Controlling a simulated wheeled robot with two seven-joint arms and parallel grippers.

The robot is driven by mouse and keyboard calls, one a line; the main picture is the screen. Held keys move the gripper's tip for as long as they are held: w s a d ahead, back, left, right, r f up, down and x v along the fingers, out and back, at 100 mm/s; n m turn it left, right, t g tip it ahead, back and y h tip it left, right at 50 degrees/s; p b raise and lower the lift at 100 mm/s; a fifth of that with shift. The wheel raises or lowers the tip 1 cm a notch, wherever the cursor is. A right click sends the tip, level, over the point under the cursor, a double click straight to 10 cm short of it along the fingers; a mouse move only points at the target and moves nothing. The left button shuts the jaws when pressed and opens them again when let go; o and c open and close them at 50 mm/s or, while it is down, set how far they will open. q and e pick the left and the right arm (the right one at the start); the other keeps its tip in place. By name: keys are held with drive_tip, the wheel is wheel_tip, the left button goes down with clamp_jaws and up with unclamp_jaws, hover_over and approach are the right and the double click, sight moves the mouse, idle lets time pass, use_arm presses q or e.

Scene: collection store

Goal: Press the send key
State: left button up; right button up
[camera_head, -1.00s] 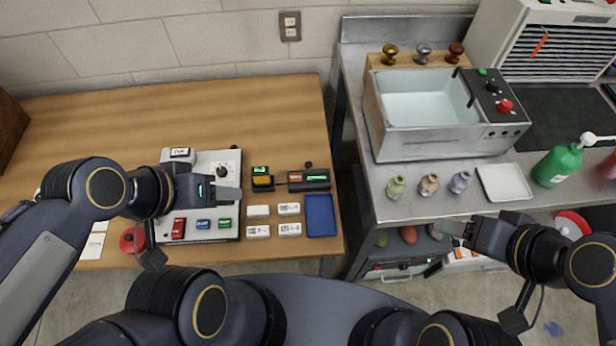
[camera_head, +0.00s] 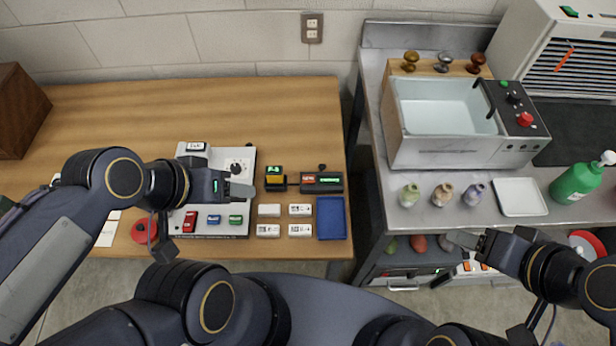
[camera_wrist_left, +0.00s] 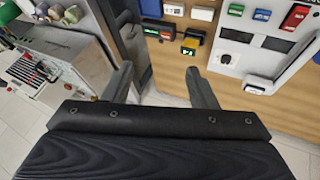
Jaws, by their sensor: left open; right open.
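A white control panel (camera_head: 245,162) lies on the wooden table, with a black dial and a row of keys: a red key (camera_head: 190,221), a blue key (camera_head: 213,219) and a green key (camera_head: 235,219). The key labels are too small to read, so I cannot tell which is send. My left gripper (camera_head: 242,190) is open and empty above the panel's right side, behind the keys; its arm covers part of the panel. In the left wrist view its open fingers (camera_wrist_left: 160,76) show with nothing between them. My right gripper (camera_head: 464,239) is open near the metal counter's front edge.
Right of the panel are a yellow-topped device (camera_head: 275,182), a black device (camera_head: 321,183), several white blocks (camera_head: 269,210) and a blue tray (camera_head: 331,230). A red round button (camera_head: 143,231) is at left. The table's back is clear.

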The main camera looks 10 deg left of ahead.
use_arm(q)
clamp_jaws()
idle(0.3)
idle(1.5)
